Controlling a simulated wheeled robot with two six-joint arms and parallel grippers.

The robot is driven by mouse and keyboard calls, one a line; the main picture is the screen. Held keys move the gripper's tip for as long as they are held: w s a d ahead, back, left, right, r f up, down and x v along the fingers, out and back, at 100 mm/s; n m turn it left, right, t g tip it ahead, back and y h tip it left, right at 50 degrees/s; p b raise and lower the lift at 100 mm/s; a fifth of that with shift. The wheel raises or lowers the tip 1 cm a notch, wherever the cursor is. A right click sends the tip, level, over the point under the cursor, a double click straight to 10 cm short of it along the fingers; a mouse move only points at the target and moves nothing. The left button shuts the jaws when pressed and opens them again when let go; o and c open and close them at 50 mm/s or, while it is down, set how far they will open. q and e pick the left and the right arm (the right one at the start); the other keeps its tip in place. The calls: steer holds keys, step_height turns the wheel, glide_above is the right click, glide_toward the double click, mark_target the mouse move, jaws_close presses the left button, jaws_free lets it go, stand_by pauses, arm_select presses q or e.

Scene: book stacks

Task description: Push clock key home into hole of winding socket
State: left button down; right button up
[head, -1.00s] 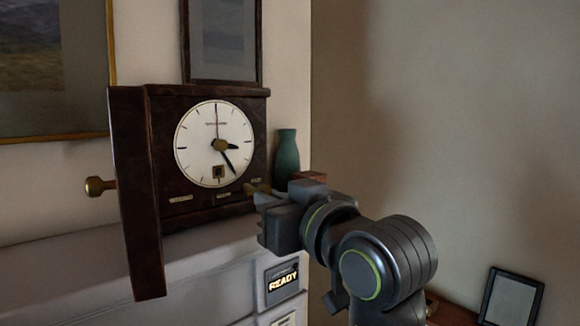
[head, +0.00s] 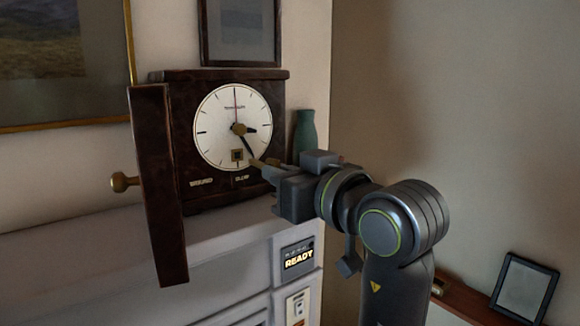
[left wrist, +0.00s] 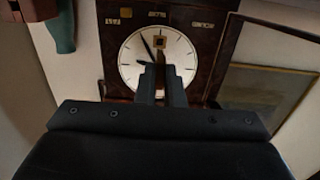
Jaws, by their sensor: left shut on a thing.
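The dark wooden clock (head: 180,110) stands with its front door (head: 158,185) swung open. My left gripper (head: 278,172) is shut on the brass clock key (head: 261,164), in front of the dial's lower right. The key's tip points toward the dial and appears just right of the socket, outside the hole. My right gripper is out of view.
A green vase (head: 305,130) stands right of the clock, behind my gripper. The open door's brass knob (head: 122,182) sticks out left. A lit READY panel (head: 298,259) is on the pale cabinet (head: 225,245) below. A dark picture frame (head: 525,287) stands lower right.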

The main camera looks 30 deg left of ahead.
mark_target(251, 162)
arm_select(q)
steer(key=shift+p+x, duration=1.05)
steer(key=shift+x, duration=0.85)
steer(key=shift+p, duration=0.4)
stand_by(0.5)
steer(key=shift+w+a+r, duration=0.1)
steer(key=shift+w+a, duration=0.05)
steer(key=shift+a, duration=0.1)
steer(key=shift+w+a+p, duration=0.1)
steer(key=shift+a+p, duration=0.2)
steer(key=shift+p, duration=0.1)
steer(key=shift+p+x, duration=0.85)
steer(key=shift+x, duration=0.35)
steer(key=c, duration=1.5)
jaws_free()
steer(key=shift+o, duration=0.2)
